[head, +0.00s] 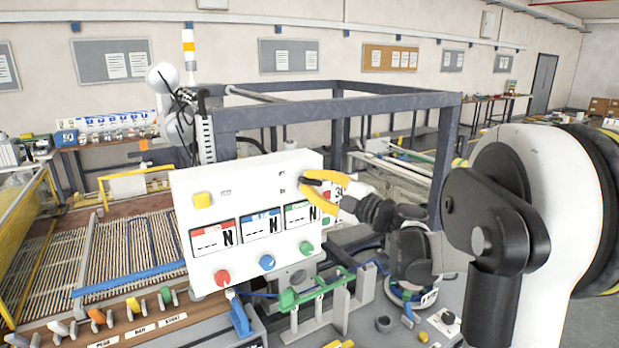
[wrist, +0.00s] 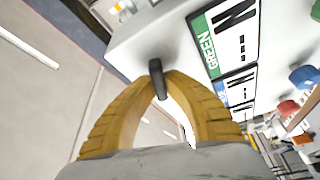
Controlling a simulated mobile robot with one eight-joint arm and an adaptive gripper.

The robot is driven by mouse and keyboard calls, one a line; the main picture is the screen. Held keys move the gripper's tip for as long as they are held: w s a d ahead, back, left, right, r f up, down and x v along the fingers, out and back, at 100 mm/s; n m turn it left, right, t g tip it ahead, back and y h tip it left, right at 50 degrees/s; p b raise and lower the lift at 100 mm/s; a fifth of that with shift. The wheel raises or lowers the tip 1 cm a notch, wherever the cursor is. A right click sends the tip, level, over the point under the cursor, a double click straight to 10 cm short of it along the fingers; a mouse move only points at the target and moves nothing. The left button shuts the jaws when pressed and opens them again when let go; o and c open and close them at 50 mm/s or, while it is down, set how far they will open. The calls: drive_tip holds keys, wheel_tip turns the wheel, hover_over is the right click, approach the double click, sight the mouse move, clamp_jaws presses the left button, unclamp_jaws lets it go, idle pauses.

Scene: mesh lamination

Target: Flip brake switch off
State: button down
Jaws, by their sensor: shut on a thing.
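The white control box (head: 245,176) stands in front of the arm, with displays in red, blue and green frames on its face. A small black switch lever (wrist: 156,68) sticks out of the box near its upper right corner. I take it for the brake switch, but its label is too small to read. My gripper (head: 305,180) has yellow fingers, which close around the lever at the tips. In the wrist view my gripper (wrist: 158,82) has its fingertips meeting at the lever. The fingers partly hide the lever in the head view.
Red (head: 222,277), blue (head: 267,262) and green (head: 306,248) knobs sit low on the box, with a yellow button (head: 203,200) at its upper left. A grey frame (head: 340,108) stands behind. Green-handled clamps (head: 315,290) lie below the box.

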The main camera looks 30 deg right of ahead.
drive_tip(key=shift+n+g+p, duration=0.75)
drive_tip(key=shift+n+g, duration=0.05)
drive_tip(key=shift+n, duration=1.2)
drive_tip(key=shift+f, duration=0.1)
drive_tip(key=c, duration=1.4)
unclamp_jaws()
drive_tip(key=shift+c, duration=0.2)
drive_tip(key=shift+s, duration=0.1)
drive_tip(key=v, duration=1.1)
drive_tip(key=shift+s, duration=0.35)
drive_tip(key=shift+d, duration=0.2)
